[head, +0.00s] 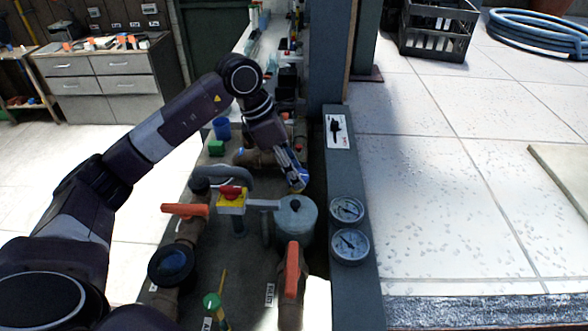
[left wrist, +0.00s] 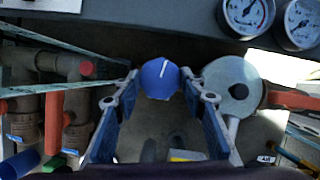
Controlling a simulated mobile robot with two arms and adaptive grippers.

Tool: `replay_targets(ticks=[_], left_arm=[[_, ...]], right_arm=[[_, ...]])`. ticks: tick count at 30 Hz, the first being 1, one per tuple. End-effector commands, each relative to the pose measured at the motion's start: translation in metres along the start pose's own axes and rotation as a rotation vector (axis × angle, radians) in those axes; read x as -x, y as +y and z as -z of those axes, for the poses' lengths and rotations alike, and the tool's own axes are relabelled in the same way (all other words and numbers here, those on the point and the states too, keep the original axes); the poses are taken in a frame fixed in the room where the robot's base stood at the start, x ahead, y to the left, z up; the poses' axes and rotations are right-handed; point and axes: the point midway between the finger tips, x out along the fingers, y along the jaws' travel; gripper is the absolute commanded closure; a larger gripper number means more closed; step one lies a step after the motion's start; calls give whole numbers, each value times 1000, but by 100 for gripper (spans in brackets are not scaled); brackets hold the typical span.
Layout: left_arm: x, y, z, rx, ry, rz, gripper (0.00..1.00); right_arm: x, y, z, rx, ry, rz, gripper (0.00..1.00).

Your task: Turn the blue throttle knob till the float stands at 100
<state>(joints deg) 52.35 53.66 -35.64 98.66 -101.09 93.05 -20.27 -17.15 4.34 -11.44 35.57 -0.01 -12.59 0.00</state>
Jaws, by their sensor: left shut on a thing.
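The blue throttle knob (left wrist: 159,78) shows between my left fingertips in the left wrist view, with a white line on its face pointing up and slightly right. My left gripper (left wrist: 160,90) is shut on it, one finger on each side. In the head view my left gripper (head: 297,180) reaches down beside the grey panel, above the grey round housing; the knob is mostly hidden by the fingers there. I cannot make out the float or its scale in either view. My right gripper is not in view.
Two round gauges (head: 348,228) sit on the grey panel (head: 345,178) right of the gripper. Orange-handled valves (head: 186,210), a red-and-yellow switch (head: 231,200) and pipes crowd the pit below my left arm. The tiled floor (head: 450,190) at right is mostly clear.

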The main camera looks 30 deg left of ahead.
Motion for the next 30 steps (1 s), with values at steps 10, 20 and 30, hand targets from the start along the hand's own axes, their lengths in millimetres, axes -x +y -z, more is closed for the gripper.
replay_targets(ticks=[10,20,30], left_arm=[[-1,-1,0,197,0,-85,86],[1,-1,-1,241,-3,-102,86],[1,-1,-1,240,-2,-101,45]], right_arm=[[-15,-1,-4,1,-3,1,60],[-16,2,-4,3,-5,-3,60],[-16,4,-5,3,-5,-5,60]])
